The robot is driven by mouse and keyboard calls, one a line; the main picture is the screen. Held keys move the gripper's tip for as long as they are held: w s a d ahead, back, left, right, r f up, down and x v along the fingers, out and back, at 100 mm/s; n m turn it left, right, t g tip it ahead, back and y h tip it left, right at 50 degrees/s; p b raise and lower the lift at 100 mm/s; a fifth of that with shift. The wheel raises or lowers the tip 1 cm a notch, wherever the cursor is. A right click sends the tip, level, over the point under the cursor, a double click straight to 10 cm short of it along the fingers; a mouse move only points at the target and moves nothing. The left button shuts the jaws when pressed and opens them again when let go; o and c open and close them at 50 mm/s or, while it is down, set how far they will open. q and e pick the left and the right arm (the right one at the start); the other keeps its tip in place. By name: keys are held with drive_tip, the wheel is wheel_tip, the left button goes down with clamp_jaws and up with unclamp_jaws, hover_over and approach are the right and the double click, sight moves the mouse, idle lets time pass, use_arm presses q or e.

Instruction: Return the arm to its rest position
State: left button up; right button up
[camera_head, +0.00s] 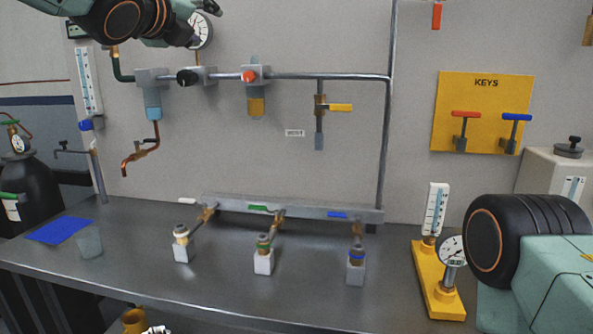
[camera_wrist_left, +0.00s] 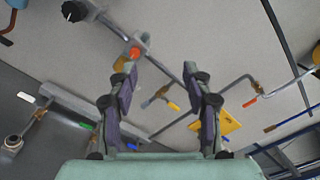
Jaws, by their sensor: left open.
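My left arm enters the head view at the top left, high in front of the wall. Its gripper (camera_head: 207,8) is partly cut off by the top edge, near the round gauge (camera_head: 201,32). In the left wrist view the left gripper (camera_wrist_left: 162,64) has its two dark fingers spread apart with nothing between them. The wall pipes and yellow panel (camera_wrist_left: 216,122) show behind and between the fingers. The black ribbed joint and pale green link at the right of the head view are my right arm; its gripper is out of view.
A dark bench (camera_head: 130,245) carries a manifold rail (camera_head: 290,208) with several valve outlets. A blue mat (camera_head: 60,230) and clear cup (camera_head: 89,242) lie left. A yellow gauge stand (camera_head: 437,285) stands close to my right arm. Wall pipework (camera_head: 325,76) runs below my left gripper.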

use_arm(q)
drive_tip(key=s+a+f+n+g+y+b, duration=0.1)
drive_tip(key=s+f+n+g, duration=0.15)
drive_tip(key=f+n, duration=0.95)
drive_tip(key=s+a+f+n+g+b, duration=0.1)
drive_tip(key=s+f+n+g+b, duration=0.2)
drive_tip(key=f, duration=1.7)
drive_tip(key=s+a+f+n+g+y, duration=0.1)
drive_tip(key=s+a+f+n, duration=0.15)
drive_tip(key=f+n, duration=1)
drive_tip(key=s+a+f+n+g+y+b, duration=0.1)
drive_tip(key=s+f+g, duration=0.2)
drive_tip(key=s+f, duration=0.75)
drive_tip(key=s+f+n+g+b, duration=0.1)
drive_tip(key=s+f+g+b, duration=0.1)
drive_tip(key=s+f, duration=0.8)
drive_tip(key=s+f+g+b, duration=0.3)
drive_tip(key=s+f+g, duration=0.3)
drive_tip(key=s+f, duration=1)
drive_tip(key=s, duration=0.2)
drive_tip(key=shift+s+a+f, duration=0.35)
